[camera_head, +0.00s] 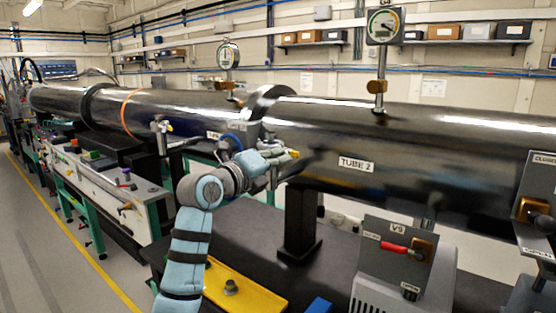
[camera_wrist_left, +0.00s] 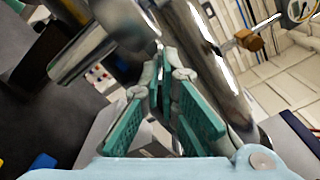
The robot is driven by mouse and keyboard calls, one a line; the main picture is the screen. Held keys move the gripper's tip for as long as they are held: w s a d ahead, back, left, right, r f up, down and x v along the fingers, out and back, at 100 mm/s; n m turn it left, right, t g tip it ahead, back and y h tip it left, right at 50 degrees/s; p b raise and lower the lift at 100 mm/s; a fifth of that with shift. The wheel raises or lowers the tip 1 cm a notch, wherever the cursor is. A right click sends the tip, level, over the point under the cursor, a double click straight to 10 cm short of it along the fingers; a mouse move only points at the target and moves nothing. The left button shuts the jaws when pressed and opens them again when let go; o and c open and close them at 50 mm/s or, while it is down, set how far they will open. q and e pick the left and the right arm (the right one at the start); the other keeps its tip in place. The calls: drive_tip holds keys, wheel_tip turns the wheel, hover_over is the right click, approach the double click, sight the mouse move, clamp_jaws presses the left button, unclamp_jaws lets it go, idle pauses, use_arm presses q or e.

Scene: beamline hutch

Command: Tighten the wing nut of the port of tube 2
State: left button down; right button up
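Tube 2 (camera_head: 440,150) is the long dark shiny pipe with a "TUBE 2" label (camera_head: 356,164) in the head view. My left gripper (camera_head: 275,172) is at the near side of its left end, beside a short stub whose details are mostly covered by the gripper. In the left wrist view the green-padded fingers (camera_wrist_left: 165,85) have their tips close together. I cannot make out a wing nut between them, nor whether they grip anything. A short metal cylinder (camera_wrist_left: 85,55) shows to the left of the fingers. My right gripper is not in view.
A yellow tray (camera_head: 240,290) lies on the dark bench below my arm. A gauge (camera_head: 383,27) rises above tube 2. Another tube (camera_head: 180,105) continues to the left.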

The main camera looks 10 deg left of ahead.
use_arm(q)
drive_tip(key=shift+f, duration=0.15)
drive_tip(key=c, duration=2.1)
unclamp_jaws()
drive_tip(key=shift+s, duration=0.1)
drive_tip(key=v, duration=1.2)
